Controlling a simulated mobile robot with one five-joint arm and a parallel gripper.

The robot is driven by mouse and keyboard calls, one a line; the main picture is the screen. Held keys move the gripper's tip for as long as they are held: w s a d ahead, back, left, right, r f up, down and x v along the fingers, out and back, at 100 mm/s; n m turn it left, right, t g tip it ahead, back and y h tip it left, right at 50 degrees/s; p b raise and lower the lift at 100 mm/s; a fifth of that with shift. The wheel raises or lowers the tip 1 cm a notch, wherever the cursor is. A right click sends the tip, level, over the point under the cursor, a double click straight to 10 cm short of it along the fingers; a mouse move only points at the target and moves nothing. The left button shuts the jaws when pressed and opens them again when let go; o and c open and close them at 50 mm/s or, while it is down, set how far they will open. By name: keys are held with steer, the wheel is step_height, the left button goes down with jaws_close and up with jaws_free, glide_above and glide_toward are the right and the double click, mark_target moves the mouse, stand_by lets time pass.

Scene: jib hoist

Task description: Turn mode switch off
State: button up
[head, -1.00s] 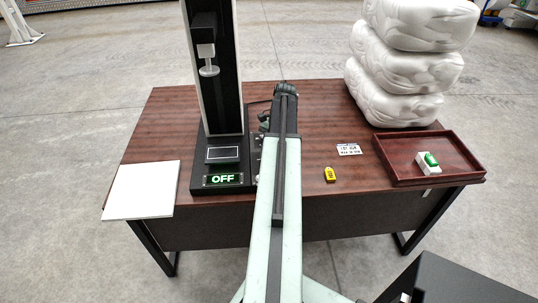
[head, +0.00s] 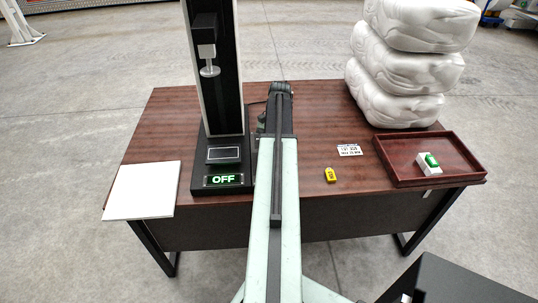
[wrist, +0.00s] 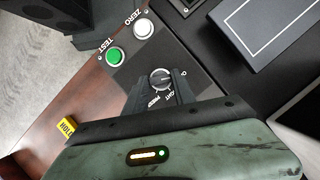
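The mode switch (wrist: 160,77) is a round rotary knob on the black base of the test stand (head: 222,90), with small printed labels around it. In the wrist view my gripper (wrist: 161,84) reaches toward the knob with its two dark fingers apart. The fingertips lie at the knob's lower left and lower right; contact is not clear. Labels show in the gap between the fingers. The knob's pointer direction is hard to read. The stand's display (head: 223,180) reads OFF in green. In the head view my arm hides the switch and the gripper.
A green TEST button (wrist: 115,56) and a white ZERO button (wrist: 142,29) sit beside the switch. A white plate (head: 141,190) lies left.

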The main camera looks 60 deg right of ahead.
steer(key=o, duration=0.4)
steer(key=shift+w, duration=0.1)
steer(key=p+v, duration=0.7)
steer(key=shift+w+d+r, duration=0.1)
steer(key=shift+d+r, duration=0.1)
steer(key=shift+r, duration=0.1)
